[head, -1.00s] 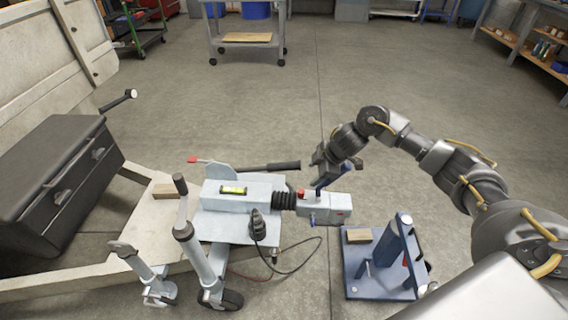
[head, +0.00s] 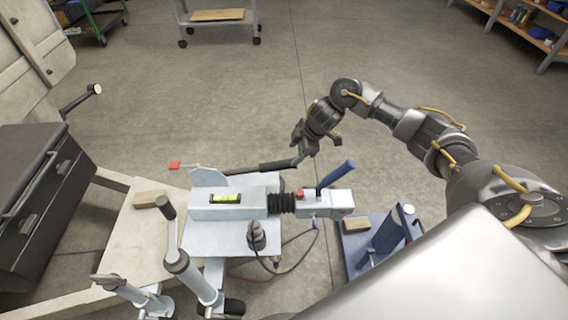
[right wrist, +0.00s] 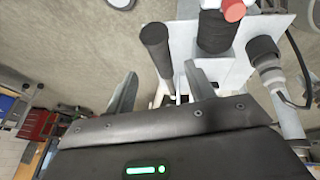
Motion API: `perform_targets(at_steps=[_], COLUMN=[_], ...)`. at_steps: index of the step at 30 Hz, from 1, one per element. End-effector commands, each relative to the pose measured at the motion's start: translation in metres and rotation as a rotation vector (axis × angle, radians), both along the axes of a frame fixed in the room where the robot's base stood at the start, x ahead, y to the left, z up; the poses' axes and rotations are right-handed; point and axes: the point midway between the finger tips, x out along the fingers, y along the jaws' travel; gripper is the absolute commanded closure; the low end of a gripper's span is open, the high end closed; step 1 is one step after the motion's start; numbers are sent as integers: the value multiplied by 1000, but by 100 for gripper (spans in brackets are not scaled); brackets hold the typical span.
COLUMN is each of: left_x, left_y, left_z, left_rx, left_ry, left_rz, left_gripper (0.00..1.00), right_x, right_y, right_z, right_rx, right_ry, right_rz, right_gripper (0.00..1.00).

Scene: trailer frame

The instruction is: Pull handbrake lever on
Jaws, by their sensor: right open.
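The handbrake lever (head: 280,165) is a dark bar with a black grip, lying low and nearly level behind the pale coupling housing (head: 230,205). My right gripper (head: 302,150) is at the grip end of the lever, fingers pointing down towards it. In the right wrist view the open fingers (right wrist: 160,90) stand apart, with the black grip (right wrist: 157,45) showing in the gap between them, beyond the tips. I cannot tell whether they touch it. My left gripper is not in view.
A blue handle (head: 336,174) stands tilted up on the coupling head, near a red button (head: 299,194). A blue stand (head: 385,237) is at the right, a black toolbox (head: 35,190) at the left. A jockey wheel post (head: 190,265) rises in front.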

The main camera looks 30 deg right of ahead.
Motion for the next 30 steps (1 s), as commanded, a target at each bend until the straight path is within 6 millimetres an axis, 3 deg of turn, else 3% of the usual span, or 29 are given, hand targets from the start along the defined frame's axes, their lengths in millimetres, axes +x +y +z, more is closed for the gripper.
perform_targets(at_steps=[6,12,18,27,30], left_x=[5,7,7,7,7], left_y=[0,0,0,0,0], left_z=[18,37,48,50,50], left_rx=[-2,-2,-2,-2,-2], left_ry=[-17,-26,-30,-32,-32], left_rz=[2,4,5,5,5], left_gripper=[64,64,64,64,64], right_x=[12,22,27,28,28], right_y=[12,19,23,23,23], right_z=[-42,-70,-82,-84,-84], right_rx=[1,0,0,0,0], right_ry=[4,3,1,0,0], right_rz=[-2,-4,-4,-5,-5], right_gripper=[46,46,46,46,58])
